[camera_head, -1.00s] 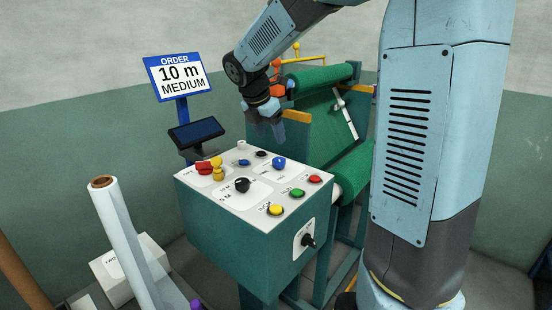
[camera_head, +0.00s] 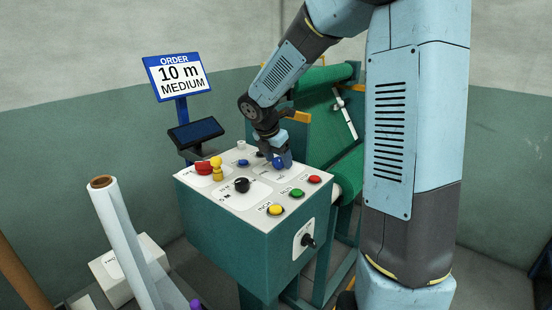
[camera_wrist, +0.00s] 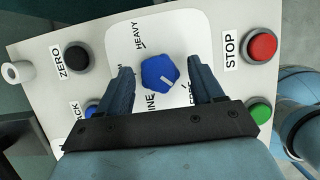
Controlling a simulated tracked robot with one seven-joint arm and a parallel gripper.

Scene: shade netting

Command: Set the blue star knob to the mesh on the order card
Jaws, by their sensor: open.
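The blue star knob (camera_wrist: 154,75) sits on the white panel top, and in the head view it (camera_head: 279,162) is partly covered by my gripper. A white mark on the knob points toward the lower right in the wrist view. Labels around it read HEAVY at the top and, partly hidden, one ending in INE at the lower left; another at the lower right is mostly covered. My gripper (camera_wrist: 163,80) is open, its fingers on either side of the knob with gaps visible. The order card (camera_head: 179,77) reads 10 m MEDIUM.
In the wrist view, a red STOP button (camera_wrist: 261,46) and a green button (camera_wrist: 260,111) lie right of the knob. A dark ZERO button (camera_wrist: 76,57) lies left. The green netting roll (camera_head: 320,76) stands behind the panel box (camera_head: 225,223).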

